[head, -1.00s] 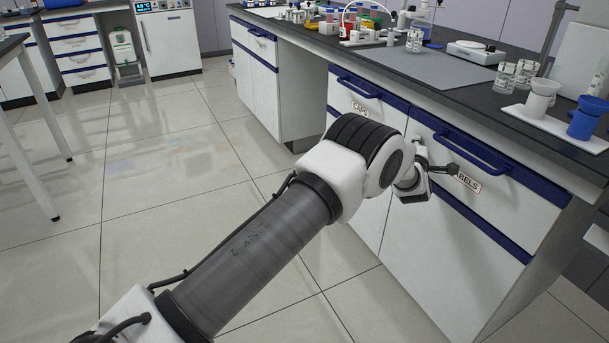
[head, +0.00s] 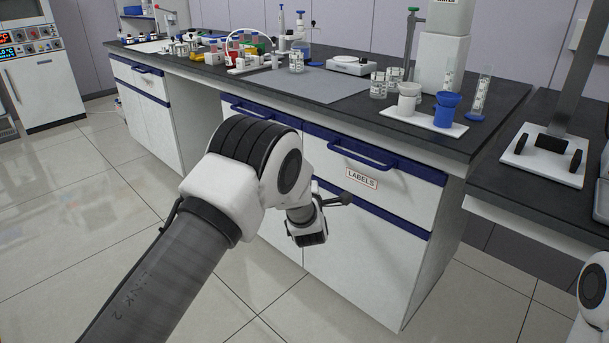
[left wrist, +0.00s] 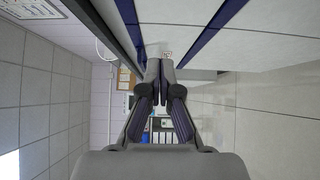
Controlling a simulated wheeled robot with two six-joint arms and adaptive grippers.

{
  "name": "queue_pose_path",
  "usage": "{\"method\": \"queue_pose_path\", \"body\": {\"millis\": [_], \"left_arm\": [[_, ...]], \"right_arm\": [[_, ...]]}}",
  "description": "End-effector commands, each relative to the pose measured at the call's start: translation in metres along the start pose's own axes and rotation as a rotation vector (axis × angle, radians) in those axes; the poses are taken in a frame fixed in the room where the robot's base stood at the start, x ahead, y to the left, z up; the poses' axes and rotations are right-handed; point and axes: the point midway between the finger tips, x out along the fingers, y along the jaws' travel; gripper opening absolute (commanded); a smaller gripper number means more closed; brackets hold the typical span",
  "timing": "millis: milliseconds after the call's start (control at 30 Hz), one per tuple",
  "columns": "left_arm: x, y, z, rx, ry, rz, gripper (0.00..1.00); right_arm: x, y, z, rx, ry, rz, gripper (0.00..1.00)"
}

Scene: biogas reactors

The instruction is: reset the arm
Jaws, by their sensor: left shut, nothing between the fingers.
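My left arm reaches in from the lower left in the head view. Its gripper (head: 347,199) is in front of the drawer cabinet, just below and left of the LABELS drawer (head: 402,190). In the left wrist view the gripper's fingers (left wrist: 153,72) are together with nothing between them. The drawer looks closed, and its blue handle (head: 350,153) is free of the gripper. At the lower right edge of the head view a white and dark part of my right arm shows. My right gripper is out of view.
The dark bench top (head: 470,110) above the drawers carries a white tray (head: 440,126) with white and blue cups, a balance (head: 351,65) and glassware. A second bench (head: 530,205) stands at the right. The tiled floor (head: 75,205) at the left is clear.

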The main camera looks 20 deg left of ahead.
Motion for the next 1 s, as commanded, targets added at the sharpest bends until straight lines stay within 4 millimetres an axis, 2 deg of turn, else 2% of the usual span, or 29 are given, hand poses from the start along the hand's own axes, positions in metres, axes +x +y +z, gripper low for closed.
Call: {"method": "queue_pose_path", "body": {"millis": [167, 267, 367, 467, 500, 567, 600, 667, 733, 833, 900, 1000], "left_arm": [[-0.009, -0.001, 0.0, 0.001, 0.0, -0.001, 0.0], [-0.011, -0.015, -0.003, 0.007, 0.004, -0.02, 0.0], [-0.018, -0.057, -0.022, 0.028, 0.026, -0.089, 0.0], [-0.051, -0.125, -0.051, 0.098, 0.022, -0.235, 0.0], [-0.071, -0.154, -0.063, 0.149, 0.005, -0.31, 0.0], [-0.104, -0.195, -0.08, 0.25, -0.034, -0.432, 0.0], [-0.13, -0.219, -0.09, 0.326, -0.071, -0.514, 0.0], [-0.171, -0.253, -0.106, 0.451, -0.142, -0.639, 0.0], [-0.224, -0.284, -0.124, 0.602, -0.253, -0.78, 0.0], [-0.299, -0.311, -0.145, 0.805, -0.451, -0.952, 0.0], [-0.347, -0.32, -0.157, 0.929, -0.606, -1.042, 0.0], [-0.406, -0.321, -0.17, 1.084, -0.847, -1.123, 0.0]], "right_arm": [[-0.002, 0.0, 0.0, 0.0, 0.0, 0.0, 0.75], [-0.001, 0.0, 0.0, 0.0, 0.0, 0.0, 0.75], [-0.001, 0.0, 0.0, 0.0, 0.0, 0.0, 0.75], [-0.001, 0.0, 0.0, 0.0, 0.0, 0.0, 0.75], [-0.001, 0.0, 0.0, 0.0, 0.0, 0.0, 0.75], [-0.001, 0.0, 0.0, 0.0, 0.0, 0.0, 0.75], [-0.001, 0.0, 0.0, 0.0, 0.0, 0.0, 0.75], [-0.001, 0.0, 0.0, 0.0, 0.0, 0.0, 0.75], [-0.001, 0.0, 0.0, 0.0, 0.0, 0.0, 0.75], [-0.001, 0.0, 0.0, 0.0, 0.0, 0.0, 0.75], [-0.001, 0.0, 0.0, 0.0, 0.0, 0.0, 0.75], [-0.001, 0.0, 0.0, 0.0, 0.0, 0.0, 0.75]]}}
